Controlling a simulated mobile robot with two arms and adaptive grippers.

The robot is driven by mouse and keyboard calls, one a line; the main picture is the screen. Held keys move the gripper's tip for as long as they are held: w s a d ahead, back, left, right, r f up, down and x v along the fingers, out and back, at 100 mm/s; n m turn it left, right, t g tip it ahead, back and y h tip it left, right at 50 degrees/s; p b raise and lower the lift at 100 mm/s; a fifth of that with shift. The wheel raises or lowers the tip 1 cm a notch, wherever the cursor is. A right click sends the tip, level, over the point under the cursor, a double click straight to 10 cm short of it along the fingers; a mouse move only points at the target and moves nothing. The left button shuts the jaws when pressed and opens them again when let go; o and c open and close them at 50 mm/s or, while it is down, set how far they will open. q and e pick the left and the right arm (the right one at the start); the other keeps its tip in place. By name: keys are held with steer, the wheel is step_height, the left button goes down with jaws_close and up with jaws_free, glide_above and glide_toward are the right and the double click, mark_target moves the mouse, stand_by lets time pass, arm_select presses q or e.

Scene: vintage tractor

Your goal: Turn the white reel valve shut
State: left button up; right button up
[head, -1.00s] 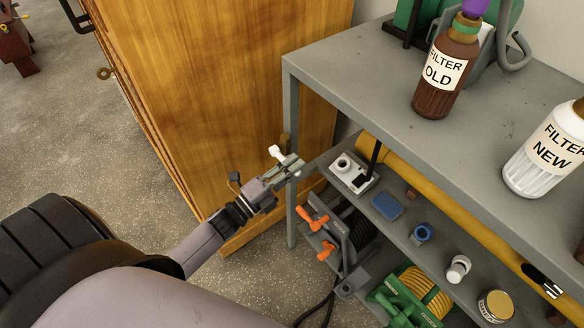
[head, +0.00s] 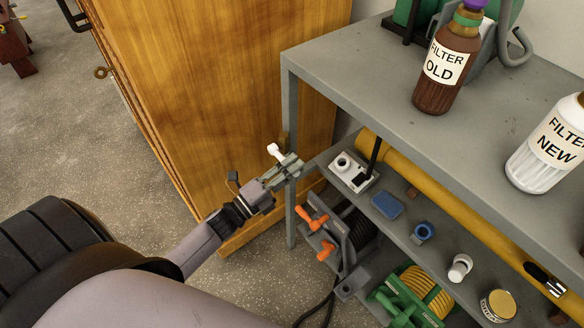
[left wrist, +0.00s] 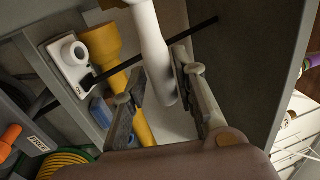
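The white reel valve shows as a white handle in the left wrist view (left wrist: 150,45), running down from the top between my fingers. In the head view its white end (head: 274,150) shows just past the fingertips, beside the wooden cabinet. My left gripper (head: 288,165) is by the shelf's front left leg. My right gripper is not in view.
The wooden cabinet (head: 215,90) stands left of the gripper, the grey shelf unit (head: 345,65) right. The lower shelf holds a white device (head: 352,175) with a black rod, a blue block (head: 387,206) and a yellow tube (head: 450,205). Orange-handled gear (head: 318,232) sits below.

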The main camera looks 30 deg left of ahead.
arm_select(q)
steer(key=shift+o, duration=0.7)
steer(key=shift+r, duration=0.1)
steer(key=v, duration=1.2)
